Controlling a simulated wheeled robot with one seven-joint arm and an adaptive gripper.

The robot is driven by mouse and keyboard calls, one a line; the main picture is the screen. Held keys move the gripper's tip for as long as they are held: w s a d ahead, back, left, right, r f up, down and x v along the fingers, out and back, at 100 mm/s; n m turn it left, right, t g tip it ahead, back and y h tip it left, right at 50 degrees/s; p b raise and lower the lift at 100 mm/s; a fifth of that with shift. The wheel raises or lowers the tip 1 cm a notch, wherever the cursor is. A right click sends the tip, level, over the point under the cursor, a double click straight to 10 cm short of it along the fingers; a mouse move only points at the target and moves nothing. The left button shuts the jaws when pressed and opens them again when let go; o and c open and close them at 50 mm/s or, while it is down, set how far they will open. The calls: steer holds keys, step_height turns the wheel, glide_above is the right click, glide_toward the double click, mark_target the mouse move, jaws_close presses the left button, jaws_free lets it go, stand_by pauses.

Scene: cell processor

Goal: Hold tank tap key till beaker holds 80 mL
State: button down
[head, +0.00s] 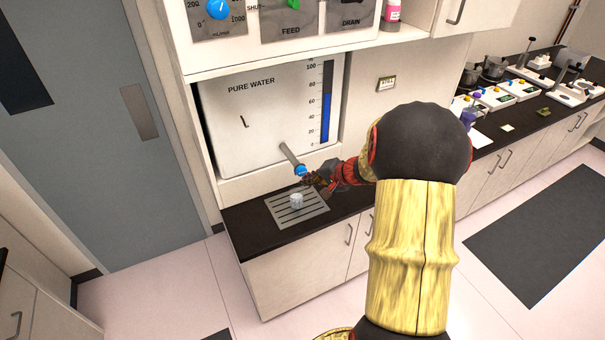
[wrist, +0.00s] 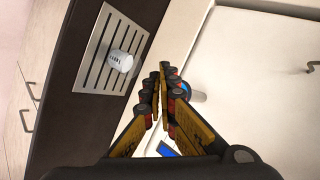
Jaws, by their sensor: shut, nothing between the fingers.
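The key also shows in the wrist view (wrist: 185,88), partly hidden behind my fingers. My gripper (head: 318,182) is shut and empty, close beside the key; I cannot tell whether it touches. The beaker (head: 296,200) stands upright on the slotted drain plate, below the tap. It also shows in the wrist view (wrist: 120,61); its water level is too small to read.
The drain plate (head: 311,211) is set in the dark counter (head: 245,234). Above is a panel with a blue knob (head: 218,9), FEED and DRAIN controls, and a pink bottle (head: 392,13). A small display (head: 386,84) is on the wall. Instruments line the right counter.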

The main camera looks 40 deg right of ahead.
steer(key=s+b, duration=0.1)
steer(key=s, duration=0.1)
steer(key=s+a+b, duration=0.1)
steer(key=s, duration=0.1)
steer(key=shift+s, duration=0.35)
steer(key=shift+f, duration=0.1)
stand_by(2.7)
